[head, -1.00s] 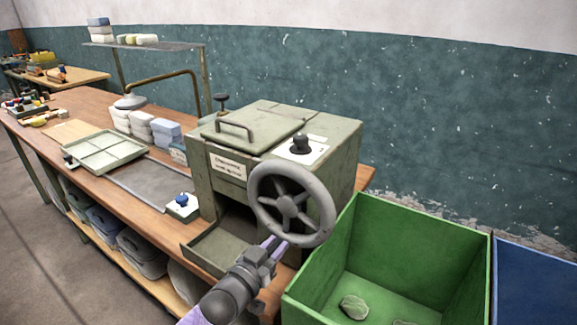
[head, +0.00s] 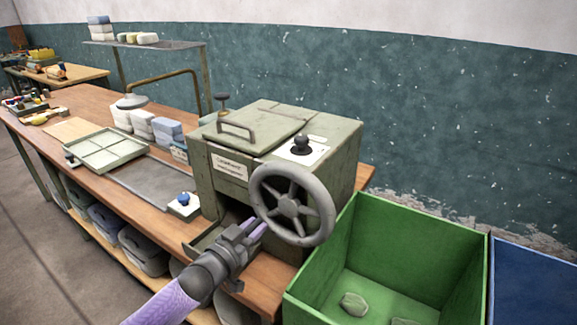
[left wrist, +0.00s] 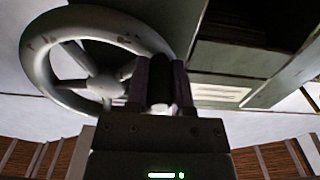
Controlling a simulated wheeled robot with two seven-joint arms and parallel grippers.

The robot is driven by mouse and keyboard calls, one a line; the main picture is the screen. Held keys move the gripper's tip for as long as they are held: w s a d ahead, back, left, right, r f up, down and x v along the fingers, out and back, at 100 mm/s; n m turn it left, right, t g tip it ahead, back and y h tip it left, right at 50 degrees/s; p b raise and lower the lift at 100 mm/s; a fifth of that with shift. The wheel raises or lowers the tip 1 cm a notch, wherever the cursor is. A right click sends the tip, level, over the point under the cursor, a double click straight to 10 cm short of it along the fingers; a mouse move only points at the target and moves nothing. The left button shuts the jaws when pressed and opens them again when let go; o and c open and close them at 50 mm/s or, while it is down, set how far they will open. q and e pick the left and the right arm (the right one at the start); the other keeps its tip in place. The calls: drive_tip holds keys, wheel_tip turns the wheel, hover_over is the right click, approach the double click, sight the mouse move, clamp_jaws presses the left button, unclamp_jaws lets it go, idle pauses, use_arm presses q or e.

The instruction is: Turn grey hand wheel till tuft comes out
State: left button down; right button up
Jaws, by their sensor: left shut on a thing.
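The grey hand wheel (head: 325,200) is on the front of the green machine (head: 335,165). My left gripper (head: 260,230) is shut on the lower left part of its rim. In the left wrist view the wheel (left wrist: 50,85) fills the upper left, and the rim runs between the fingers of my left gripper (left wrist: 160,85). The dark opening of the machine and the small tray (head: 197,245) under it lie left of the wheel, partly hidden by my gripper. I see no tuft there. My right gripper is not in view.
A green bin (head: 420,235) stands right of the machine with greenish lumps (head: 353,305) inside, and a blue bin (head: 535,280) is beside it. A blue knob (head: 183,199), a divided tray (head: 105,150) and stacked blocks (head: 140,125) are on the bench at left.

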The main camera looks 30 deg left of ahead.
sight(255, 205)
use_arm(q)
drive_tip(key=shift+a+r, duration=0.1)
drive_tip(key=shift+r, duration=0.05)
drive_tip(key=a+r+p, duration=0.2)
drive_tip(key=r, duration=0.1)
drive_tip(key=shift+d, duration=0.1)
drive_tip(key=shift+f, duration=0.1)
